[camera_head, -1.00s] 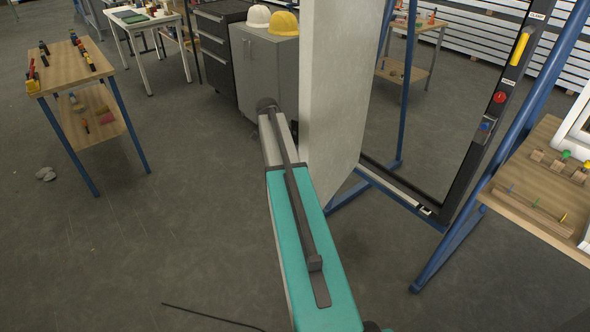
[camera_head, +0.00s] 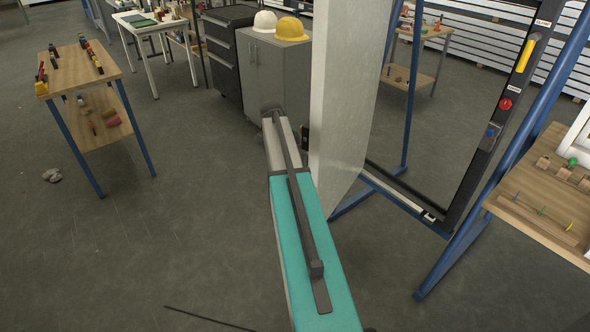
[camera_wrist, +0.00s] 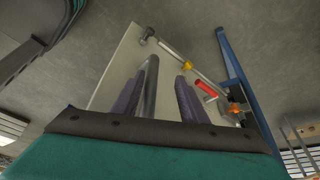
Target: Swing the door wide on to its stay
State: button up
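The door (camera_head: 340,100) is a pale grey panel standing open, nearly edge-on, left of the dark frame (camera_head: 468,180) in the head view. In the wrist view the door (camera_wrist: 112,82) fills the upper left. A grey bar (camera_wrist: 151,86) stands between my gripper's fingers (camera_wrist: 158,96), close to the left one. The fingers are apart; I cannot tell whether either touches the bar. A thin rod (camera_wrist: 180,60) with a yellow collar runs from the door's top corner toward a blue post. In the head view my arm hides the fingers.
A blue stand (camera_head: 540,120) carries the frame, with a yellow handle (camera_head: 525,56) and red button (camera_head: 506,104) on its upright. A wooden bench (camera_head: 545,190) stands right. A grey cabinet (camera_head: 275,75) with helmets is behind the door.

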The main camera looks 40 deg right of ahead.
aim_at(336, 144)
jog(key=shift+w, duration=0.1)
jog(key=b+v, duration=0.2)
jog(key=v, duration=1.1)
jog(key=shift+r, duration=0.4)
jog(key=shift+a, duration=0.1)
jog(key=s+d+n+p, duration=0.1)
jog(key=s+d, duration=0.2)
jog(key=s, duration=0.1)
jog(key=s+d+n+p, duration=0.1)
jog(key=s+d, duration=0.3)
jog(key=s+d+n+t+p, duration=0.1)
jog(key=s+d, duration=0.2)
jog(key=s, duration=0.2)
jog(key=shift+s+d+h, duration=0.1)
jog(key=shift+d+h, duration=0.2)
jog(key=shift+d, duration=0.1)
jog(key=s+d+m+p, duration=0.1)
jog(key=s+d, duration=0.2)
jog(key=s, duration=0.3)
jog(key=s+d+r+p, duration=0.1)
jog(key=s+d, duration=0.2)
jog(key=s, duration=0.3)
jog(key=s+d+m+g+p, duration=0.1)
jog(key=s+d, duration=0.2)
jog(key=s, duration=0.3)
jog(key=shift+s+d+r+m+p, duration=0.15)
jog(key=shift+r+m+p, duration=0.15)
jog(key=shift+p, duration=0.05)
